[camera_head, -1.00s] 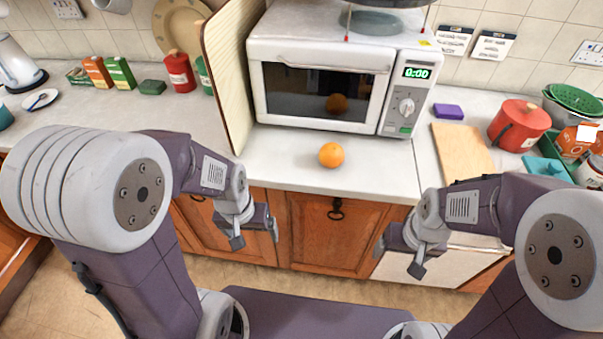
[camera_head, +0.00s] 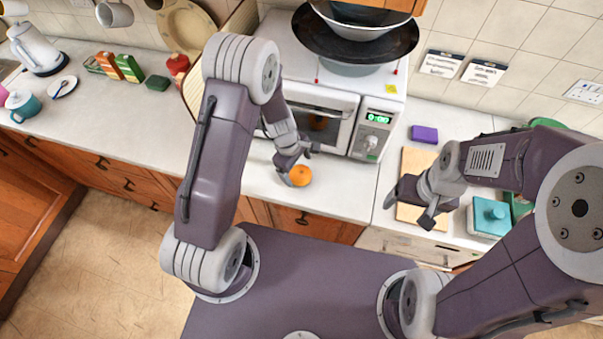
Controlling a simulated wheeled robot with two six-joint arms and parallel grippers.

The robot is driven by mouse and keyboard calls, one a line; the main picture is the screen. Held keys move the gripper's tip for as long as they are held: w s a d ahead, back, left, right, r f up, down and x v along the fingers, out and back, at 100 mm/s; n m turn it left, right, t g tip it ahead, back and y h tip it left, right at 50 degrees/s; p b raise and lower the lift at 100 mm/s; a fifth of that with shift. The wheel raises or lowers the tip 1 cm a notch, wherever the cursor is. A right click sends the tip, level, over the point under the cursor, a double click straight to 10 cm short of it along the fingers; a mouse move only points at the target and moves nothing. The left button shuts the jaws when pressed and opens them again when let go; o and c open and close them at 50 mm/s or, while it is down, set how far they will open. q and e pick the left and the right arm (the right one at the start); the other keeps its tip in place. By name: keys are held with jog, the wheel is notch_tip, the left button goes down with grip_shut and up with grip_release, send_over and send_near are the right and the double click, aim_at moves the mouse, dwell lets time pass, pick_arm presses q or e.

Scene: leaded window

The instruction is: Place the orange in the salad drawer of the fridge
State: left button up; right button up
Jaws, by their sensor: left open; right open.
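The orange (camera_head: 301,176) rests on the white worktop in front of the microwave, near the counter's front edge. My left gripper (camera_head: 300,164) is open, right at the orange, with one finger overlapping its left side in the picture. I cannot tell whether it touches the orange. My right gripper (camera_head: 412,205) is open and empty, over the right part of the counter by the wooden board. No open fridge or salad drawer shows. A white appliance front (camera_head: 405,247) sits under the counter at right; I cannot tell whether it is the fridge.
The microwave (camera_head: 318,110) stands behind the orange, with dark pans (camera_head: 355,45) above it. A wooden board (camera_head: 415,165), a purple block (camera_head: 424,134) and a teal box (camera_head: 489,217) are at right. The worktop (camera_head: 120,110) at left has free room.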

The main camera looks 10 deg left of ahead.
aim_at(299, 170)
pick_arm(q)
jog(key=shift+w+d+f, duration=0.15)
jog(key=shift+w+f, duration=0.1)
jog(key=shift+f, duration=0.05)
jog(key=shift+w+d+f, duration=0.1)
jog(key=shift+f, duration=0.15)
notch_tip(299, 170, down, 4)
jog(key=shift+f+b, duration=0.1)
jog(key=shift+b, duration=0.75)
jog(key=shift+f, duration=0.15)
jog(key=shift+w, duration=0.15)
pick_arm(e)
jog(key=shift+w+d+f, duration=0.1)
jog(key=shift+w+f, duration=0.1)
jog(key=shift+f, duration=0.75)
